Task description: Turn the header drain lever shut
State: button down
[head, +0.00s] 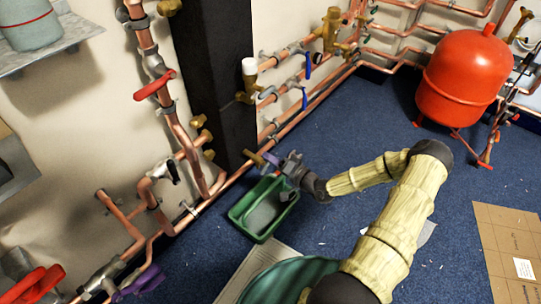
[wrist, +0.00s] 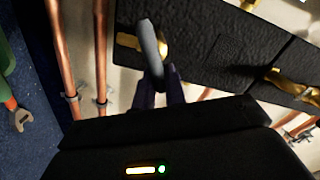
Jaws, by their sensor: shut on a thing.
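In the wrist view a grey rounded bar (wrist: 150,45) stands between and beyond my fingers (wrist: 158,92), in front of a brass fitting. The lever's grasped part is mostly hidden by my fingers, and its exact angle is hard to tell.
A green tray (head: 240,214) lies on the blue floor below the valve. Blue levers (head: 307,66) and a white-capped brass valve (head: 249,68) sit above. A black column (head: 215,80) stands close on the left.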

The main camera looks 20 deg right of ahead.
jog(key=m, duration=0.2)
jog(key=f+m, duration=0.1)
jog(key=m, duration=0.3)
jog(key=shift+w+d+f+p, duration=0.1)
jog(key=shift+d+f+p, duration=0.05)
jog(key=shift+f+p, duration=0.15)
dwell(0.3)
jog(key=c, duration=1.5)
grip_release()
jog(key=shift+o, duration=0.2)
jog(key=p+v, duration=0.5)
jog(key=v, duration=1.2)
